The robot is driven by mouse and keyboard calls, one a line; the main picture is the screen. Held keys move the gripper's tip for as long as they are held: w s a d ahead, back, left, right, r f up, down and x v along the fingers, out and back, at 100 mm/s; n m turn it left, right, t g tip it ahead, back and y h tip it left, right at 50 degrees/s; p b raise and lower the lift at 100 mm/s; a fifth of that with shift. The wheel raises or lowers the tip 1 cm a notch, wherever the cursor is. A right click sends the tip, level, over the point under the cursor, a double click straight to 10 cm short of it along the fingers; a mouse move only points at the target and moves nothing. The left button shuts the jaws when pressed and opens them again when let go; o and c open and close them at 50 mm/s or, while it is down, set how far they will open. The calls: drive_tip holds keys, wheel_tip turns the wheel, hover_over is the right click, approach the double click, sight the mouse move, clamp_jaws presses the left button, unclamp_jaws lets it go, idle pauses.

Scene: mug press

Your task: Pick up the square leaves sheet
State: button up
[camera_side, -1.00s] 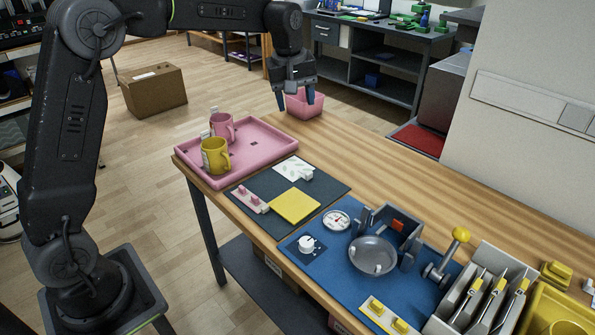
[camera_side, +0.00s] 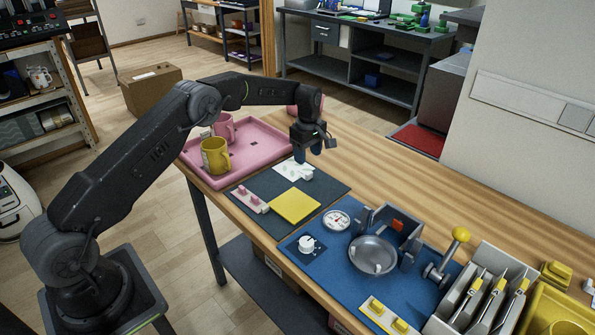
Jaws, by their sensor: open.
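The square leaves sheet (camera_side: 291,173) is white with a faint grey-green print. It lies on the dark grey mat (camera_side: 262,185), behind a plain yellow square sheet (camera_side: 295,206). My gripper (camera_side: 307,158) is open and points down, just above the far right part of the leaves sheet. Its fingers partly hide that end of the sheet. I cannot tell from this view whether the fingertips touch it.
A pink tray (camera_side: 262,134) with a yellow mug (camera_side: 215,156) and a pink mug (camera_side: 224,127) stands left of my gripper. A pink block strip (camera_side: 250,199) lies beside the yellow sheet. The press (camera_side: 398,231) stands on a blue mat (camera_side: 335,274). The wooden tabletop right of my gripper is clear.

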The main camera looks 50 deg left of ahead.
sight(292, 170)
drive_tip(key=f, duration=0.7)
drive_tip(key=shift+w+d+f, duration=0.15)
drive_tip(key=shift+w, duration=0.05)
drive_tip(key=c, duration=0.8)
drive_tip(key=shift+c, duration=0.2)
